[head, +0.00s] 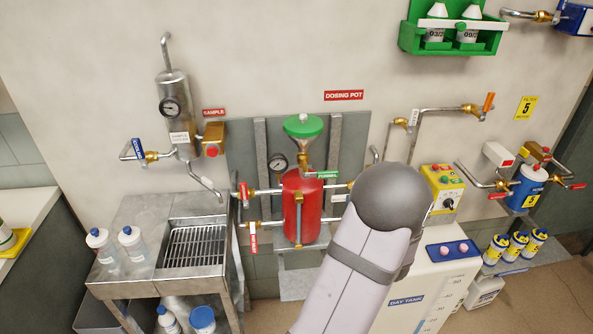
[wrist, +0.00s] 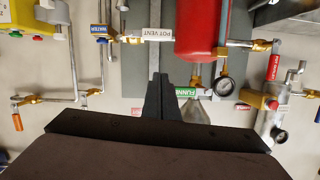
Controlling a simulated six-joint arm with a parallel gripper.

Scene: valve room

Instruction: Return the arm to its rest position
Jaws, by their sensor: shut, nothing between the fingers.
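My arm (head: 350,255) rises from the bottom of the head view, right of the middle, and its rounded grey joint covers part of the wall. My gripper is hidden behind it there. In the wrist view my gripper (wrist: 160,82) shows as dark fingers together, with nothing between them. The fingers point at the dosing pot area. The red dosing pot (head: 302,205) hangs on its grey panel, left of my arm; it also shows in the wrist view (wrist: 201,35), upside down. I cannot tell the distance from fingertips to pot.
A steel sink stand (head: 130,285) with white bottles is at the left. A yellow control box (head: 442,188) and the white day tank (head: 400,300) are right of my arm. A green bottle rack (head: 455,40) hangs above. Valve handles stick out from the wall pipes.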

